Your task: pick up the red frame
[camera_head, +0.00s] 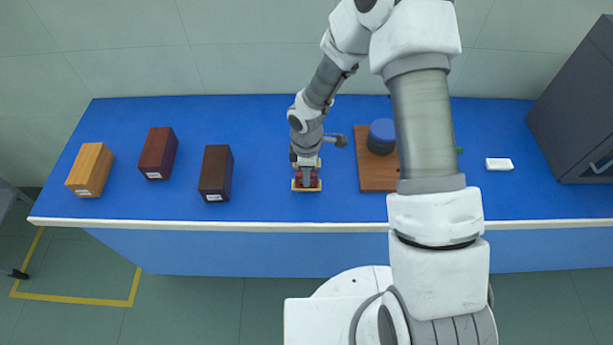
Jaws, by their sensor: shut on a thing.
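A small red piece (316,183), which looks like the red frame, shows at my gripper (307,178) near the front middle of the blue bench. My gripper points down and is shut on it. Most of the red piece is hidden by the gripper. A pale yellowish piece (306,189) shows just under and around the red one. I cannot tell whether the red piece touches it or is clear of it.
Three wooden blocks stand at the left: light (90,169), reddish (158,153) and dark brown (215,173). A brown board (375,180) with a blue round thing (381,136) lies right of the gripper, partly behind my arm. A white box (499,164) and grey cabinet (580,105) are farther right.

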